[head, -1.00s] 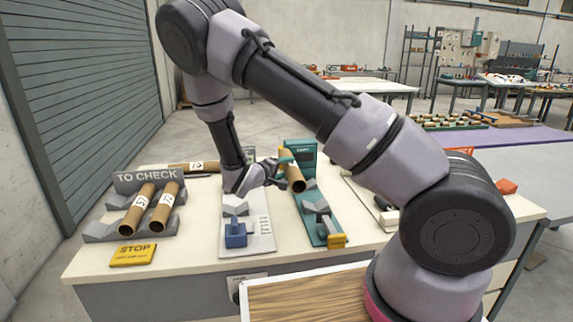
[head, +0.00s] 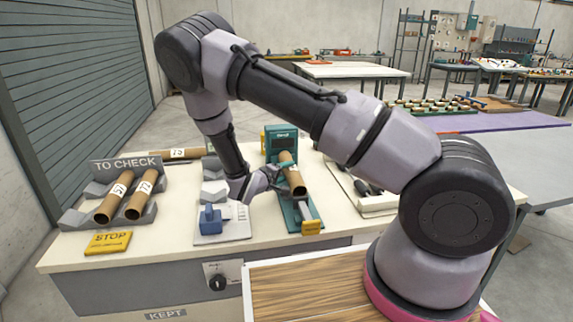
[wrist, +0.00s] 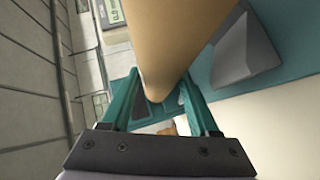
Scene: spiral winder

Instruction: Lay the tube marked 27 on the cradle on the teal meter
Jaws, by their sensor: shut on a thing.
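My gripper (head: 268,177) is shut on a brown cardboard tube (head: 291,173), which also fills the upper middle of the wrist view (wrist: 178,45) between the teal fingers (wrist: 160,98). No number shows on this tube. It is over the teal meter (head: 284,201), lengthwise along its base, with its near end tilted down in the picture. Grey cradle blocks stand on the meter; one block (wrist: 247,50) shows beside the tube in the wrist view. I cannot tell whether the tube touches the cradle. The meter's display housing (head: 281,138) stands at its back.
A white meter with a blue block (head: 210,218) stands to the left. Two labelled tubes lie on the grey TO CHECK rack (head: 77,216), and another labelled tube (head: 180,154) lies behind. A yellow STOP plate (head: 108,242) is in front. A white tray (head: 372,205) lies right.

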